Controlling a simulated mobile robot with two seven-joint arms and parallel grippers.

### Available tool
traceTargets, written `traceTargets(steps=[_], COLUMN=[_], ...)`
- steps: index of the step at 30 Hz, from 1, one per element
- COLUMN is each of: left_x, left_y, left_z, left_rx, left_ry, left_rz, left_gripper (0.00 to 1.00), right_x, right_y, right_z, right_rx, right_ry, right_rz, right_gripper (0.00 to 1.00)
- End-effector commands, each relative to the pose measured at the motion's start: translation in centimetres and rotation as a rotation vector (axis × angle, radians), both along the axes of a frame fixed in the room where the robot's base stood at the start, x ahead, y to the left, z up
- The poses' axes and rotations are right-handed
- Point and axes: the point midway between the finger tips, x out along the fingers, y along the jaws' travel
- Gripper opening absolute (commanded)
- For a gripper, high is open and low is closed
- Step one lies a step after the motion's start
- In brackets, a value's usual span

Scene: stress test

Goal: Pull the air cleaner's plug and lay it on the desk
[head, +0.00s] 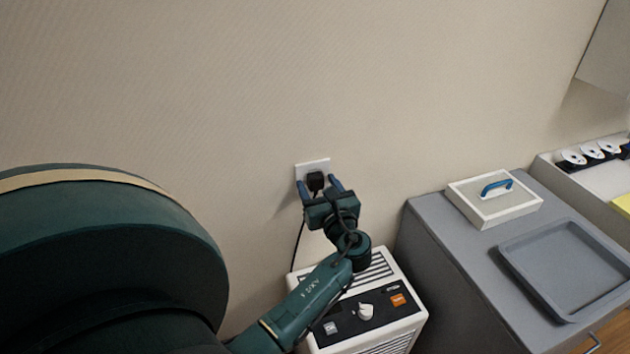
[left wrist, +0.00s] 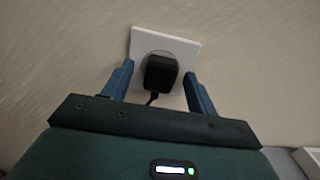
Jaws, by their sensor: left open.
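The black plug (head: 315,181) sits in the white wall socket (head: 313,165), above the air cleaner. Its cord hangs down the wall behind the white air cleaner (head: 409,325), which has a dark control panel. My left gripper (head: 320,184) is open at the socket, with one blue finger on each side of the plug. In the left wrist view the plug (left wrist: 160,73) lies between the two fingers (left wrist: 158,80), with visible gaps on both sides. The socket plate (left wrist: 182,47) shows behind it. The grey desk (head: 440,237) stands to the right. My right gripper is not in view.
On the desk are a white box with a blue handle (head: 496,187) and a grey tray (head: 560,262). A white holder with several black-and-white items (head: 590,153) is at the far right. The desk's front left part is bare.

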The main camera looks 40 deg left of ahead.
Motion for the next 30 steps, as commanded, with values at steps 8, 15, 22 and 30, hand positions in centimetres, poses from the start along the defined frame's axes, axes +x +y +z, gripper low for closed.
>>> traceTargets(steps=[8,15,22,30], left_x=[0.0,0.0,-0.01,-0.01], left_y=[0.01,0.01,0.0,0.0], left_z=[0.01,0.09,-0.02,-0.01], left_rx=[0.0,0.0,0.0,0.0], left_ry=[0.0,0.002,0.001,0.001], left_rz=[0.0,0.0,0.0,0.0], left_gripper=[0.58,0.58,0.58,0.42], right_x=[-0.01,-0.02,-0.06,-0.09], right_y=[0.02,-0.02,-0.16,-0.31], right_z=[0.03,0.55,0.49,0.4], right_rx=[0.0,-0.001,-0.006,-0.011], right_ry=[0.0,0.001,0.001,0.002], right_rz=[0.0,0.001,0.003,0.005], right_gripper=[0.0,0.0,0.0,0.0])
